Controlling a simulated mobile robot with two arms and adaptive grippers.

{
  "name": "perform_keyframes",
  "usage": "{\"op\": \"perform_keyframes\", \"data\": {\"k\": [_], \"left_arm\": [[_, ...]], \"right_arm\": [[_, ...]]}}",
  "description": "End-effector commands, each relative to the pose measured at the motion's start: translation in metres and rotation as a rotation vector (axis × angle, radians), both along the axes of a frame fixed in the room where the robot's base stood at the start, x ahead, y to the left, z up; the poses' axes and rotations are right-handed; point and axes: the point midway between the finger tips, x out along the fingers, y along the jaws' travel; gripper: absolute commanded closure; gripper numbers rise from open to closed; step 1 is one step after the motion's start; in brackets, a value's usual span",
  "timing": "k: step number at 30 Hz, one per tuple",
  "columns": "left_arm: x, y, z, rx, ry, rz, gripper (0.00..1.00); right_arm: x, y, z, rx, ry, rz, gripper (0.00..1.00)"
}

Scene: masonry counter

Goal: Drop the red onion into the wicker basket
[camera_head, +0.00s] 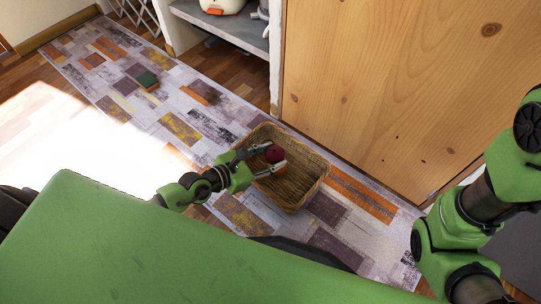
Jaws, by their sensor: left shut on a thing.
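The red onion (274,154) is a small dark red ball between the fingers of my left gripper (268,160). My left gripper is shut on it and holds it over the wicker basket (308,181). The basket is a tan woven rectangle with an open top, standing on the patterned rug. The gripper and onion hide part of the basket's inside and left rim. My right arm (463,222) shows at the right edge, but its gripper is out of view.
A large wooden panel (400,80) stands right behind the basket. A grey shelf (235,27) holding items is at the top.

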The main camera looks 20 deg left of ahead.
Motion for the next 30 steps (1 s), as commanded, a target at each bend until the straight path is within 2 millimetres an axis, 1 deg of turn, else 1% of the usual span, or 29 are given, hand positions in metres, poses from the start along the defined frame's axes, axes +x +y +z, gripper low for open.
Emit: {"op": "perform_keyframes", "data": {"k": [1,3,12,16,20,30], "left_arm": [[0.0,0.0,0.001,-0.001,-0.001,0.0,0.54],[0.0,0.0,0.001,-0.001,-0.001,0.0,0.4],[0.0,0.0,0.0,0.001,0.001,0.0,0.4],[-0.005,0.003,0.001,0.001,0.001,0.0,0.4],[-0.019,0.012,0.007,0.002,0.002,0.0,0.4],[-0.07,0.044,0.032,0.004,0.002,-0.002,0.4]], "right_arm": [[0.0,0.0,0.0,0.0,0.0,0.0,0.6],[0.0,0.0,0.0,0.0,-0.001,0.0,0.6],[0.001,0.0,0.0,0.001,0.001,0.0,0.6],[0.001,0.0,0.0,0.001,0.003,0.0,0.6],[0.001,0.0,0.0,0.0,0.002,0.0,0.6],[0.001,0.0,0.0,0.001,0.001,0.0,0.6]]}}
